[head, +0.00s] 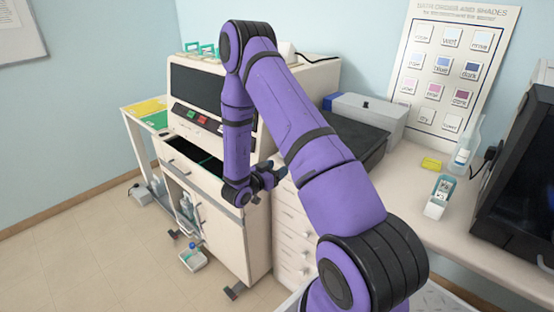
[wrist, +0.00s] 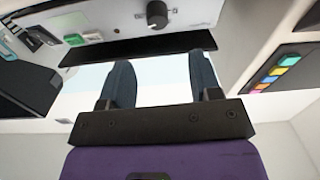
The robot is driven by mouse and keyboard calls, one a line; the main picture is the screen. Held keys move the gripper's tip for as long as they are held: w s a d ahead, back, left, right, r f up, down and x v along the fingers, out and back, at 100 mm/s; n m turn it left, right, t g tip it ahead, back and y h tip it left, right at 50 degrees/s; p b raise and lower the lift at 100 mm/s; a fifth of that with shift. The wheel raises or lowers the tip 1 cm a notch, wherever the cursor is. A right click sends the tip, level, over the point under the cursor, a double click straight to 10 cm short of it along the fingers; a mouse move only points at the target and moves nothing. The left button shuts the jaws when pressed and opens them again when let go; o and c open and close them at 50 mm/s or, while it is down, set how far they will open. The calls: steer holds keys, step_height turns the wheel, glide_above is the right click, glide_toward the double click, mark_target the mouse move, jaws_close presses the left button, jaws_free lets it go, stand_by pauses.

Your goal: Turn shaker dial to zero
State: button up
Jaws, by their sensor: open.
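A round black dial (wrist: 157,13) sits on a pale panel (wrist: 190,18) at the top of the wrist view. In the head view my gripper (head: 268,178) is beside the cream staining machine, in front of the drawers. The dial cannot be made out in the head view, where my arm covers much of the middle.
The cream staining machine (head: 316,78) has an open dark drawer (head: 195,157) below its buttons. A black flat-topped unit (head: 350,138) and a grey box (head: 372,113) stand on the counter. A bottle (head: 465,150), a small device (head: 440,196) and a black machine (head: 520,180) are at right.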

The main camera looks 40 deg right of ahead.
steer(key=d, duration=1)
steer(key=shift+w+f, duration=0.35)
steer(key=shift+c, duration=0.5)
steer(key=c, duration=0.8)
steer(key=shift+c, duration=0.2)
